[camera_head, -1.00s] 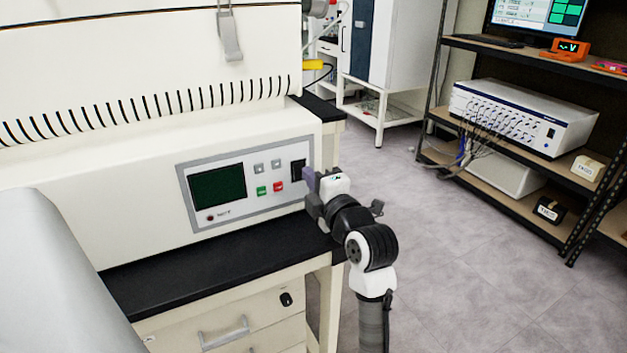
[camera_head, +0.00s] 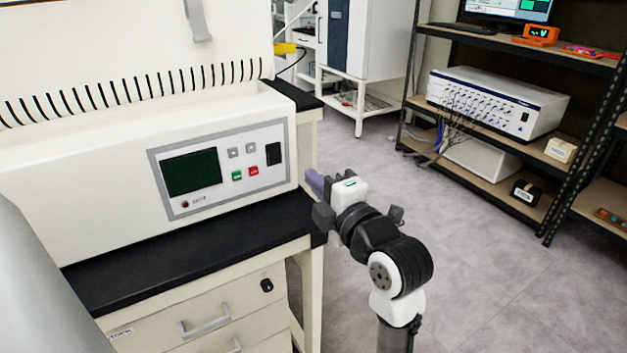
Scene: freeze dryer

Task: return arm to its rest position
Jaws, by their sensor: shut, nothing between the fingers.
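My gripper (camera_head: 316,184) is in the middle of the head view, at the end of my bent arm, with its purple-grey fingers pointing up and left. It is shut and holds nothing. It sits just right of the freeze dryer (camera_head: 110,215), in front of its right end, apart from the control panel (camera_head: 222,167). The panel has a dark green screen, a green and a red button, and a black switch (camera_head: 273,153) at its right. My arm comes up from the lower edge of the picture, to the right of the bench.
The dryer stands on a black-topped bench (camera_head: 190,262) with drawers; the bench corner lies close to my gripper's left. A dark metal shelf (camera_head: 590,60) with a white instrument box (camera_head: 497,100) stands at the right. Grey floor (camera_head: 500,285) between them is clear.

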